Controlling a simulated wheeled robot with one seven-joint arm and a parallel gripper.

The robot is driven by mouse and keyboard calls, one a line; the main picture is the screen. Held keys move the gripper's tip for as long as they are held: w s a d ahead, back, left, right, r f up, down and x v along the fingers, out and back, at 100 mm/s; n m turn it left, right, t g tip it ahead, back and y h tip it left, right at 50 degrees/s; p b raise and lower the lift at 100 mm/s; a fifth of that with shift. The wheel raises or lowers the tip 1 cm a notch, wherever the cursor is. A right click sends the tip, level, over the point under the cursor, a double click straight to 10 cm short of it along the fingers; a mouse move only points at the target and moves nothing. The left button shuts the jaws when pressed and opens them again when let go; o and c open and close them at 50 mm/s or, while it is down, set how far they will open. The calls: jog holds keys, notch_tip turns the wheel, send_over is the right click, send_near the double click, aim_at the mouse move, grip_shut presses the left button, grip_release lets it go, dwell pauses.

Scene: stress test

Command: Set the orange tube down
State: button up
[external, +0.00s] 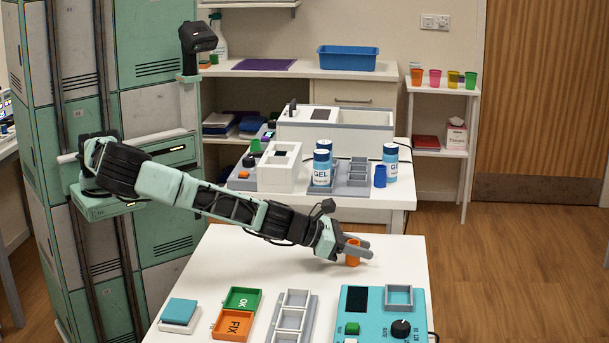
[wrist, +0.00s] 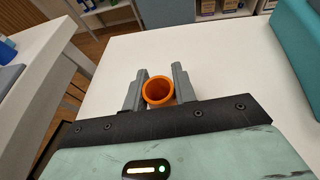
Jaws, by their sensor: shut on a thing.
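The orange tube (external: 352,254) is a short open-topped cup. My gripper (external: 357,248) is shut on it, one finger on each side, at the white front table (external: 300,262). In the external view the tube's lower end is at or just above the table top; I cannot tell whether it touches. In the wrist view the tube (wrist: 158,91) stands between the two grey fingers of my gripper (wrist: 158,88), its hollow mouth facing the camera. The tube looks roughly upright.
Along the table's front are a teal-lidded box (external: 180,312), a green OK tray (external: 241,299), an orange FIX tray (external: 233,323), a grey rack (external: 292,318) and a teal device (external: 382,318). The table top around the tube is clear. A second table (external: 400,195) stands behind.

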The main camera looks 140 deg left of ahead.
jog(key=o, duration=0.9)
jog(key=shift+f, duration=0.1)
jog(key=shift+o, duration=0.2)
jog(key=shift+r, duration=0.25)
jog(key=v, duration=1.2)
jog(key=shift+f, duration=0.1)
